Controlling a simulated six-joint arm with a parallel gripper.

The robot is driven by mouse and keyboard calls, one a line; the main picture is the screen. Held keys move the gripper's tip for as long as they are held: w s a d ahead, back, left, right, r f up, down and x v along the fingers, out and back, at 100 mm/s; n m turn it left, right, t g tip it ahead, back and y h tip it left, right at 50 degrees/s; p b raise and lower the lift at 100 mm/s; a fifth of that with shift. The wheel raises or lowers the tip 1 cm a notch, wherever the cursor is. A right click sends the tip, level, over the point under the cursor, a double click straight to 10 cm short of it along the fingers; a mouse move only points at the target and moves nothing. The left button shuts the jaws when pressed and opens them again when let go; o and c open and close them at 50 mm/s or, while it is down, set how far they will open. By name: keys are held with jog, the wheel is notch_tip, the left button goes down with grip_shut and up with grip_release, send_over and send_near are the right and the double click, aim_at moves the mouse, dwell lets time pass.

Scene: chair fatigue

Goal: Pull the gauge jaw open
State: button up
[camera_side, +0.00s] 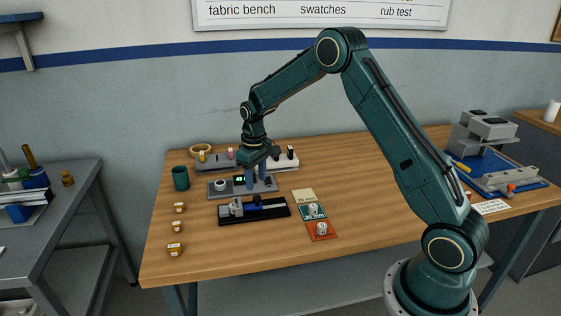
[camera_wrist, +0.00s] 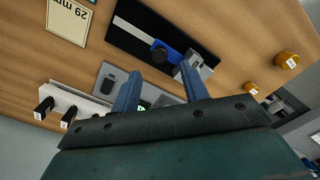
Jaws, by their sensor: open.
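The gauge (camera_side: 237,209) lies on a black base (camera_side: 269,215) near the front middle of the table. It has a silver fixed jaw (camera_wrist: 201,66) at one end, a pale beam (camera_wrist: 132,34) and a blue sliding jaw (camera_wrist: 178,56) with a black knob (camera_wrist: 159,53). The blue jaw sits close to the fixed jaw; I cannot tell whether they touch. My gripper (camera_side: 257,179) is open and empty, pointing down over the grey device behind the gauge. In the wrist view its two blue fingers (camera_wrist: 160,88) are apart, short of the gauge.
The grey device (camera_side: 225,191) with a green display stands under my gripper. A pale rack (camera_side: 290,163) with dark pegs is behind it. Cards (camera_side: 302,195) with white pieces lie right of the gauge. Small yellow pots (camera_side: 175,249) and a green cup (camera_side: 181,178) stand left. The table's right middle is clear.

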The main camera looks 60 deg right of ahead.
aim_at(257, 196)
jog(key=shift+f, duration=2.95)
grip_shut()
